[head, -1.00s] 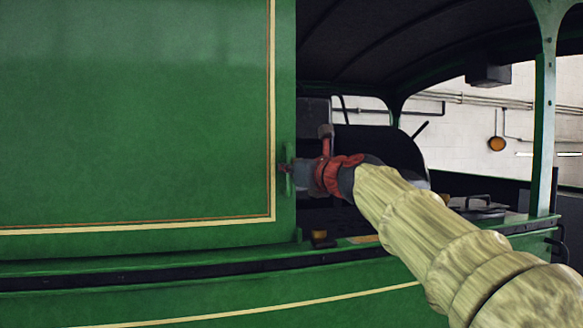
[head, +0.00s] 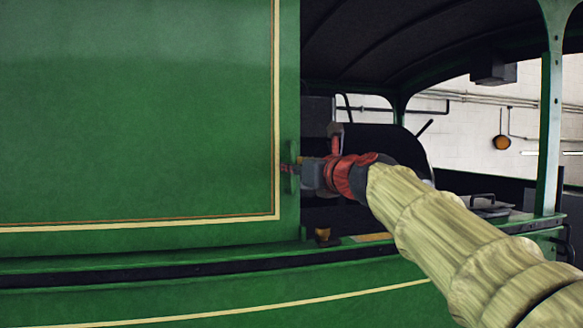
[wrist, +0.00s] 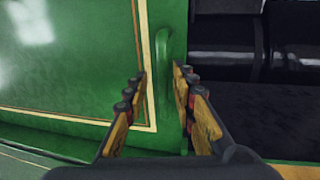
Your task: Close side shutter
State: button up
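The side shutter (head: 140,110) is a large green panel with a cream and orange border line, filling the left of the head view. It also shows at the left in the wrist view (wrist: 80,60). Its upright green handle (wrist: 163,80) is near its right edge; in the head view the handle (head: 294,168) is partly hidden. My gripper (wrist: 160,75) is at the handle with its two fingers apart, one on each side of it. The right finger is close to the handle; a gap shows on the left.
Right of the shutter is an open side, with the dark cab inside and a green post (head: 549,130) at its far end. A green sill (head: 340,250) runs below. A small brass fitting (head: 323,234) sits by the sill near the shutter's lower corner.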

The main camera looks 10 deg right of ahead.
jog(key=s+d, duration=0.1)
jog(key=s, duration=0.9)
jog(key=shift+d, duration=0.4)
